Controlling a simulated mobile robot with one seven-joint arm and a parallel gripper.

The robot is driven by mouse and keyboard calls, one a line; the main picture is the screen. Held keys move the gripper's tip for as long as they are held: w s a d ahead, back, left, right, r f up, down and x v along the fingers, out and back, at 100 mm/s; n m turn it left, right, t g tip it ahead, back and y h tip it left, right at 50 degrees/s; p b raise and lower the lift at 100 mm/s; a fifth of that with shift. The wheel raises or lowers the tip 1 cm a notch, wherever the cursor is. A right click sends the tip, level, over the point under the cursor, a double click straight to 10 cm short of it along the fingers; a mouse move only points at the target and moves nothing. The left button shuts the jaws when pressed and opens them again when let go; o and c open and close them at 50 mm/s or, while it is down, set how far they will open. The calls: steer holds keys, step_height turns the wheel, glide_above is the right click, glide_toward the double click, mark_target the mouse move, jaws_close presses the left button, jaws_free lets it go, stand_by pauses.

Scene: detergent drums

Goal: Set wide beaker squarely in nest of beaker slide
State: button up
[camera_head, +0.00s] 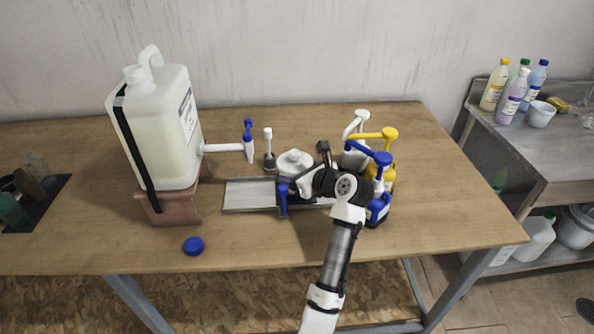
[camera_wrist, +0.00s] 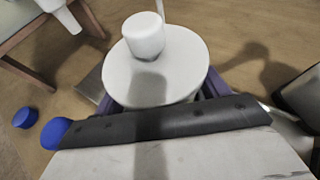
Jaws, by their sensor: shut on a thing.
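The wide beaker (camera_head: 295,160) appears as a white round body with a short white cylinder on top. My gripper (camera_head: 300,186) is shut on it. In the wrist view the beaker (camera_wrist: 170,80) sits between two dark blue fingers (camera_wrist: 160,97), seen from above. The beaker slide (camera_head: 250,194) is a flat grey metal track. The beaker is over or just behind the slide's middle. My gripper and wrist hide the slide's right part. The nest and the beaker's underside are hidden, so I cannot tell whether they touch.
A large drum (camera_head: 160,130) with a white spout and blue tap (camera_head: 249,140) stands left on a brown stand. A small white post (camera_head: 268,150) stands behind. Pump bottles (camera_head: 378,190) crowd the right. A blue cap (camera_head: 193,245) lies in front.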

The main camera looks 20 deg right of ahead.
steer(key=shift+f, duration=0.6)
steer(key=o, duration=1.3)
steer(key=shift+c, duration=0.2)
steer(key=b+v, duration=0.2)
steer(key=v, duration=1.2)
